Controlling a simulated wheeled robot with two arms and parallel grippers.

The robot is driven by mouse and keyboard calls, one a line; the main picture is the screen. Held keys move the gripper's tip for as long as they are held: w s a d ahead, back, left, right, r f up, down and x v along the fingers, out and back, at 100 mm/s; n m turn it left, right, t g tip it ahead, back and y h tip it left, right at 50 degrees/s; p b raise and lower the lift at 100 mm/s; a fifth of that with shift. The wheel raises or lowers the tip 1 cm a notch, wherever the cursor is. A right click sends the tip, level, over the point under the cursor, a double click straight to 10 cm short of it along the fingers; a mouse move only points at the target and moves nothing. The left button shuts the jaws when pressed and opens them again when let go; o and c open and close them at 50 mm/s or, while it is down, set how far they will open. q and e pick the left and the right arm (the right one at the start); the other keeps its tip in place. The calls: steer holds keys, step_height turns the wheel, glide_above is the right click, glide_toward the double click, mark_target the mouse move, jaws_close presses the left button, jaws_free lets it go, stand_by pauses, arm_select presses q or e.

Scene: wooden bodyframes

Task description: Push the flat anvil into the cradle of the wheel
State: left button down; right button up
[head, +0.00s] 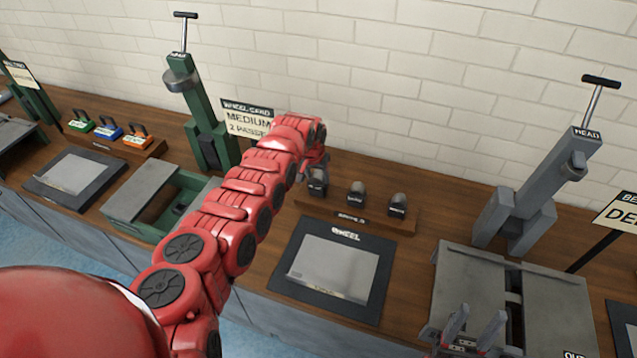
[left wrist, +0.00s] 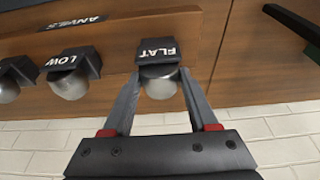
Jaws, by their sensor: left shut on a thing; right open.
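The flat anvil (head: 317,187) is a dark block with a silver rounded part, at the left end of the wooden anvil rack (head: 400,226). In the left wrist view the block marked FLAT (left wrist: 158,50) sits at the rack's edge. My left gripper (head: 314,164) is shut on it, one finger at each side (left wrist: 158,92). The green wheel machine (head: 205,125) stands left of my left arm, with a green base (head: 120,212) in front. I cannot make out its cradle clearly. My right gripper (head: 475,325) is open and empty at the bottom right.
The LOW anvil (left wrist: 70,70) and another anvil (head: 397,205) share the rack. A WHEEL mat (head: 365,310) with a metal sheet lies in front. A medium-wheel card (head: 238,118) stands behind my left arm.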

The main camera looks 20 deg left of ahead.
mark_target(320, 172)
arm_select(q)
steer(key=shift+w+r+p, duration=0.1)
steer(key=shift+r+p, duration=0.25)
steer(key=shift+r, duration=0.2)
steer(key=shift+r+p, duration=1.1)
steer(key=shift+r, duration=0.4)
steer(key=shift+d, duration=0.1)
